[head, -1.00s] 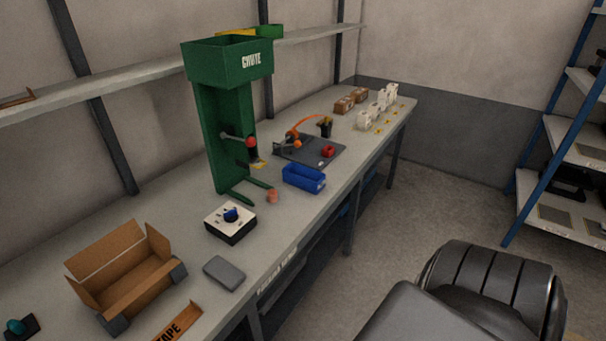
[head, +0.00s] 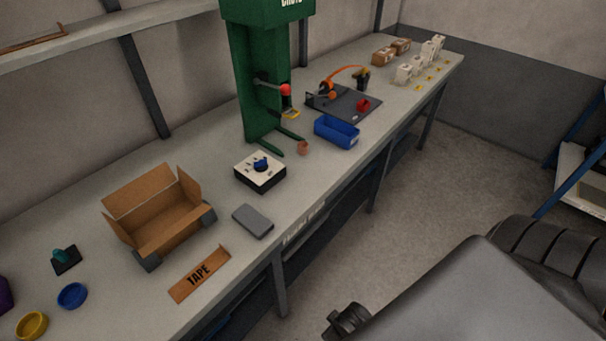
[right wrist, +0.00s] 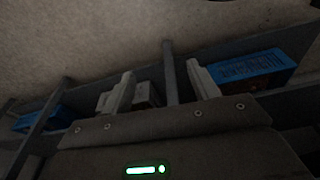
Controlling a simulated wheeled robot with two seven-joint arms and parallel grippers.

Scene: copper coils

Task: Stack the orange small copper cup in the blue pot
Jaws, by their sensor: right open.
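A small orange copper cup (head: 303,148) stands on the workbench beside the foot of the green chute. A round, shallow blue pot (head: 72,296) sits on the bench at the lower left of the head view, next to a similar yellow pot (head: 32,325). My right gripper (right wrist: 161,68) shows in the right wrist view with its two pale fingers spread apart and nothing between them. Dark frames and blue boxes lie beyond it, and neither the cup nor the blue pot shows there. My left gripper is in neither view.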

